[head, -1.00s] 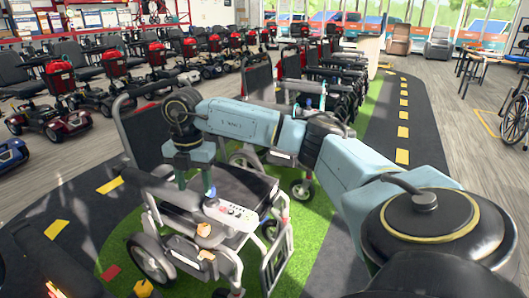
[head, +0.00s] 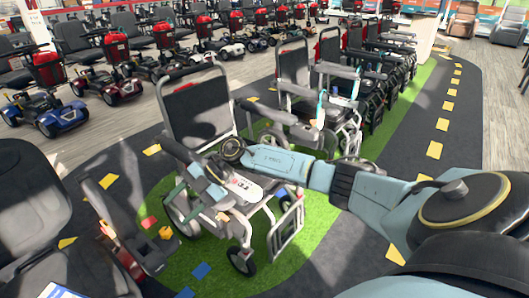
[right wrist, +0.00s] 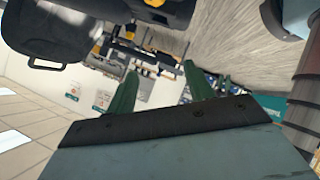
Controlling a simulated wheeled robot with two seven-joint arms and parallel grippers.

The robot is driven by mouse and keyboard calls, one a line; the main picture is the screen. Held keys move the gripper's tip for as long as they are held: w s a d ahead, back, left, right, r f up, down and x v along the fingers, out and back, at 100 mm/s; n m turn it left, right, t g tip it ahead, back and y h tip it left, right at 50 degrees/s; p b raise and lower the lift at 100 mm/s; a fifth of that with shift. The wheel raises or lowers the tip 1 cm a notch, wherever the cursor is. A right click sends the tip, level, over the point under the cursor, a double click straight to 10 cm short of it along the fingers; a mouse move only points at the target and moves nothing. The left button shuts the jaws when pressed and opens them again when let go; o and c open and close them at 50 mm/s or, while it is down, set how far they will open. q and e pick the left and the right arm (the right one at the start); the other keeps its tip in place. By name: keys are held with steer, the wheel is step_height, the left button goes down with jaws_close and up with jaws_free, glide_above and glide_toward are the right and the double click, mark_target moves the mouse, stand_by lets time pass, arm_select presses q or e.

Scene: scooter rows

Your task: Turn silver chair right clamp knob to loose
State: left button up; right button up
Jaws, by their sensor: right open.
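The silver chair (head: 287,232), a silver-framed wheelchair with a black back and seat, stands on the green strip in the middle of the head view. A light control panel (head: 243,187) shows near its armrest. A small tan-orange part (head: 222,216) sits on its front left side; I cannot tell whether this is the clamp knob. My right gripper (head: 182,187) is beside and above the chair's left-hand armrest in the picture, pointing left. Its green fingers (right wrist: 160,88) are apart with nothing between them in the right wrist view. My left gripper is not in view.
A dark seat (head: 28,205) and a black armrest-like part (head: 135,235) stand close at the left. More wheelchairs (head: 320,105) line up behind the silver chair. Scooters (head: 110,70) fill the back left. The dark path (head: 400,150) at right is mostly clear.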

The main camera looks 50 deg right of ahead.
steer(key=s+d+f+m+t+h+p, duration=0.1)
steer(key=d+f+m+t+h, duration=0.2)
steer(key=f+m+t, duration=0.95)
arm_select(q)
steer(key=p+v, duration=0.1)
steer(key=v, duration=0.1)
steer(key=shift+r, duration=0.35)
arm_select(e)
steer(key=s+d+f+m+g+h, duration=0.2)
steer(key=s+d+f+h, duration=0.1)
steer(key=s+f, duration=0.4)
steer(key=s+d+f+m+g+h, duration=0.2)
steer(key=s+f, duration=0.5)
steer(key=f, duration=0.5)
steer(key=shift+s+d+f+g+h, duration=0.25)
steer(key=shift+d+g+h, duration=0.2)
steer(key=shift+g+h, duration=0.4)
